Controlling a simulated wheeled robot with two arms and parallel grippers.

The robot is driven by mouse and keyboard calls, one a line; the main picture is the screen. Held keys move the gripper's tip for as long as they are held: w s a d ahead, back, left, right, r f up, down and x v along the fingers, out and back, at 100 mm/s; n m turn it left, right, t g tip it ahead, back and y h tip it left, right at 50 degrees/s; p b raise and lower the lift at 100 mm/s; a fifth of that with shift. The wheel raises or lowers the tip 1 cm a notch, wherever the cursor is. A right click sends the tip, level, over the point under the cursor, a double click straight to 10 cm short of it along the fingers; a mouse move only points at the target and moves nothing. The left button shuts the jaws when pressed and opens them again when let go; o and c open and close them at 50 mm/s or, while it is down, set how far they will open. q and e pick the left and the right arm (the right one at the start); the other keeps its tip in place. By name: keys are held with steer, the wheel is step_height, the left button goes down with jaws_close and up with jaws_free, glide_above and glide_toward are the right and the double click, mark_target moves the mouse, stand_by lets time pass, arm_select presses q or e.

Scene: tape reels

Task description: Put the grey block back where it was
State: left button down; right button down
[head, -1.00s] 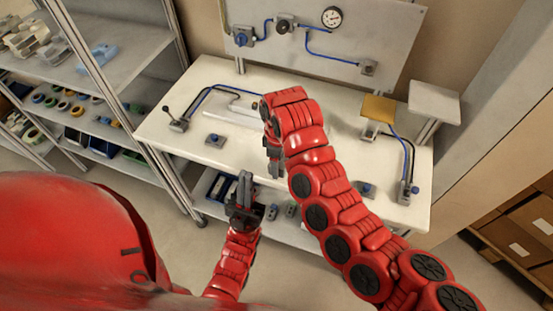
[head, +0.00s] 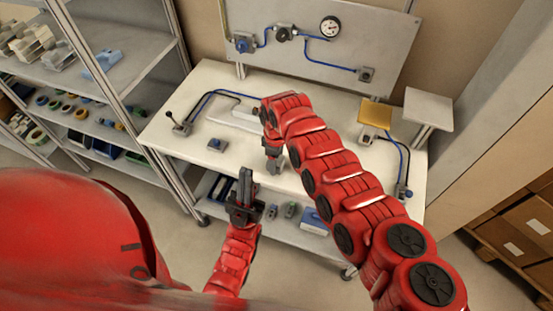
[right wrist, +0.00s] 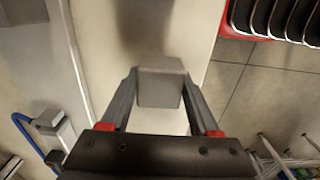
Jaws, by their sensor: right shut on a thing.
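The grey block (right wrist: 160,85) is between the fingertips of my right gripper (right wrist: 160,92) in the right wrist view, with a pale surface behind it. In the head view my right gripper (head: 274,162) points down near the front edge of the white worktable (head: 215,172). The block is too small there to tell apart from the fingers. My left gripper (head: 245,185) is in front of the table, pointing up, with its fingers together and nothing seen between them.
A lever with a cable (head: 181,128) and a small blue-topped box (head: 215,145) stand on the table's left part. A white raised plate (head: 233,117) lies behind my right gripper. A yellow-topped stand (head: 375,115) is at right. A shelf rack (head: 120,85) stands at left.

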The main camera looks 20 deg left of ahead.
steer(key=shift+f, duration=0.2)
steer(key=shift+c, duration=0.6)
jaws_free()
steer(key=shift+r, duration=0.15)
steer(key=shift+r, duration=0.2)
step_height(320, 180, up, 10)
steer(key=b, duration=0.3)
steer(key=shift+w+r+b, duration=0.1)
steer(key=shift+r+b, duration=0.15)
steer(key=shift+b, duration=0.05)
steer(key=shift+r, duration=0.6)
